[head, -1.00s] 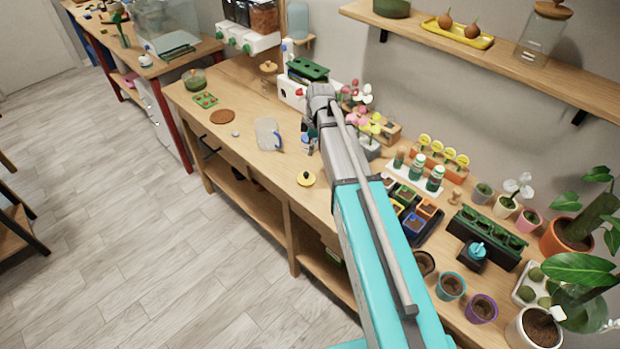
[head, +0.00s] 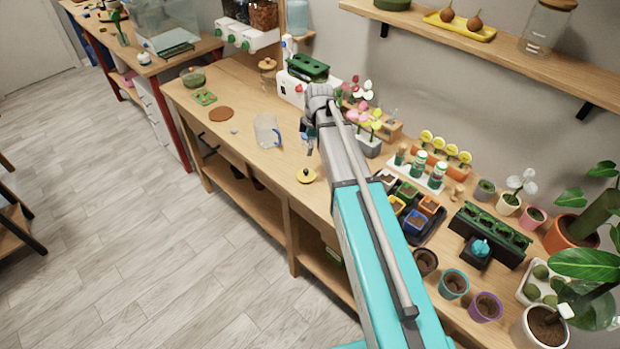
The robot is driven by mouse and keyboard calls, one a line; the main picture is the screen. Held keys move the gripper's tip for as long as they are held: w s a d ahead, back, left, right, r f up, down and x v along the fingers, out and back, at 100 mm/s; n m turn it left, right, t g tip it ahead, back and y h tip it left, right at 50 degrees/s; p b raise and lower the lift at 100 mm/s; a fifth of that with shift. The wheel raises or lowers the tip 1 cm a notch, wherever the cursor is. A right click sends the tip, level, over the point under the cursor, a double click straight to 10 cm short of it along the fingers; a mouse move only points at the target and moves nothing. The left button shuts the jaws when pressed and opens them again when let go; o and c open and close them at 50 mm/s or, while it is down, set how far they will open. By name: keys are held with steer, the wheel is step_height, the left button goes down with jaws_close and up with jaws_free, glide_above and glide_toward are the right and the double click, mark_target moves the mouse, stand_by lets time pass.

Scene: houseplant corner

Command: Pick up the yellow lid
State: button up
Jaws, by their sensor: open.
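The yellow lid (head: 307,177) lies on the wooden bench near its front edge, with a small dark knob on top. It is just left of my arm in the picture. My gripper (head: 307,143) is partly hidden behind my wrist. It is open above the bench, farther back than the lid and apart from it. I see nothing between its fingers, though they are small and partly covered.
A clear mug (head: 265,130) with a blue handle stands left of my gripper. A pink flower arrangement (head: 368,140) stands right of my wrist. A black tray of small colourful pots (head: 428,232) lies right of my arm. Bare bench surrounds the lid's left side.

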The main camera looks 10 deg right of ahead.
steer(key=b, duration=0.6)
glide_above(306, 169)
steer(key=shift+d+f, duration=0.15)
steer(key=shift+f, duration=2.95)
steer(key=shift+s+f, duration=0.1)
steer(key=shift+f, duration=0.05)
steer(key=shift+a+f+b, duration=0.2)
steer(key=shift+f+b, duration=2.2)
steer(key=shift+f, duration=0.05)
steer(key=c, duration=1)
